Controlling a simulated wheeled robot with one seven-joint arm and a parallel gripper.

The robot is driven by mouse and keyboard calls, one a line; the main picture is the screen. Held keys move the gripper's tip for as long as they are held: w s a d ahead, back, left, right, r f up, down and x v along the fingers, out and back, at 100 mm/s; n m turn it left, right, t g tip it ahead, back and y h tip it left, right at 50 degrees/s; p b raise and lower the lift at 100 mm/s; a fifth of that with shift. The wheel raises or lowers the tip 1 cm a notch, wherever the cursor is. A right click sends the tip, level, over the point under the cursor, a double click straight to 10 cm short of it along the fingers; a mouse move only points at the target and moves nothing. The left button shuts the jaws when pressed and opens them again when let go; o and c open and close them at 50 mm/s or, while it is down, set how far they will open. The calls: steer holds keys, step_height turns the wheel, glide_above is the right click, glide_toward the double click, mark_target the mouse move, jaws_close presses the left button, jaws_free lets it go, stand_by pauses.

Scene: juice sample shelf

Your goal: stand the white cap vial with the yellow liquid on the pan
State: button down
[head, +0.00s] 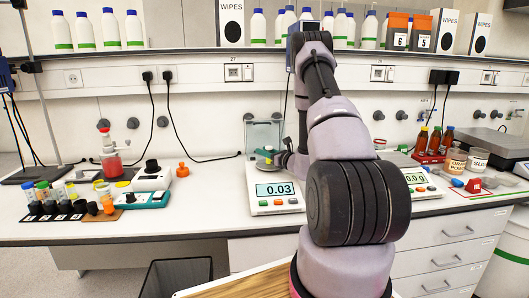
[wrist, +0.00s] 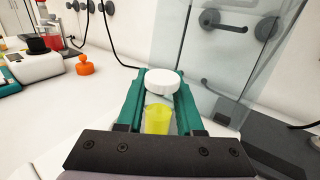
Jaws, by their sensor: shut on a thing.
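The white cap vial with the yellow liquid (wrist: 158,118) stands upright between the green fingers of my gripper (wrist: 152,103) in the wrist view. My gripper is shut on it, with the white cap above the fingers. In the head view my gripper (head: 268,155) is inside the glass shield of the left balance (head: 252,195), low over the pan area. The balance display reads 0.03.
The glass shield (wrist: 205,60) stands close behind and right of my gripper. An orange knobbed weight (wrist: 85,66) sits on the bench to the left. In the head view, a rack of capped vials (head: 50,208) is at far left, and brown bottles (head: 435,140) are right.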

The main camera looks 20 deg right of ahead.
steer(key=shift+f, duration=0.1)
steer(key=c, duration=0.5)
jaws_free()
steer(key=shift+c, duration=0.2)
